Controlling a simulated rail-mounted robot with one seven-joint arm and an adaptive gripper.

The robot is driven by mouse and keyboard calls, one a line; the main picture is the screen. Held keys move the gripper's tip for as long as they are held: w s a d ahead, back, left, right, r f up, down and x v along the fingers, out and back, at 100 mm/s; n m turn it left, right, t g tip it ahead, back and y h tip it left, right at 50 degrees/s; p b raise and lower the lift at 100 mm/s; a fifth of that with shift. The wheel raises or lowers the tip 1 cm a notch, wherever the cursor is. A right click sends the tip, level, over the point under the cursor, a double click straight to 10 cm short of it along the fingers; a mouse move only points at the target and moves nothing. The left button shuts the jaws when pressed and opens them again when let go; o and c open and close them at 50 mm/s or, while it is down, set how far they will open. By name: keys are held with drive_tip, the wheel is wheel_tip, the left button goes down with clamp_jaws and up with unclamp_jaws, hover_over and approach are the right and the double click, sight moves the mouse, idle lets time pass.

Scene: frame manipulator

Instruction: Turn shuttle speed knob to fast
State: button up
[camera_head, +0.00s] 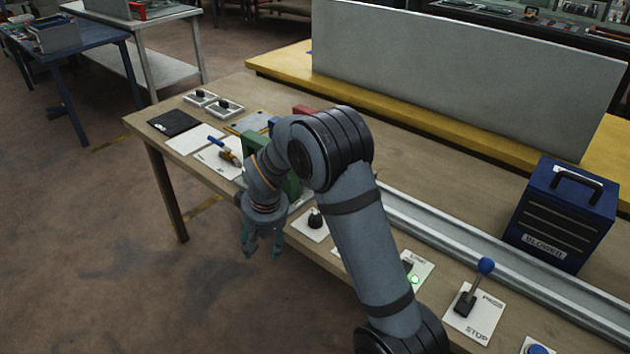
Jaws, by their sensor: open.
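A black knob (315,218) stands on a white plate near the table's front edge, just right of my gripper. Two more dark knobs, a nearer one (224,105) and a farther one (199,95), sit on pale plates at the table's far left. I cannot read their labels, so I cannot tell which is the shuttle speed knob or where any pointer stands. My gripper (262,254) is open and empty, pointing down. It appears at or just beyond the front edge, apart from the nearest knob. My arm hides part of the table.
A green block (255,145) stands behind my wrist. Floor is clear in front.

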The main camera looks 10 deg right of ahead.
drive_tip(key=w+d+r+m+p, duration=0.2)
drive_tip(key=w+d+r+p, duration=0.45)
drive_tip(key=w+r, duration=0.2)
wheel_tip(320, 180, up, 2)
drive_tip(key=g+h, duration=0.1)
drive_tip(key=g, duration=0.1)
hover_over(315, 215)
drive_tip(key=shift+w+a+r, duration=0.15)
drive_tip(key=shift+r, duration=0.05)
drive_tip(key=shift+f+n+g, duration=0.3)
drive_tip(key=f, duration=0.4)
drive_tip(key=f+p, duration=0.1)
drive_tip(key=f, duration=0.4)
drive_tip(key=shift+d+f, duration=0.2)
drive_tip(key=shift+f, duration=0.05)
drive_tip(key=shift+c, duration=0.4)
drive_tip(key=c, duration=1.1)
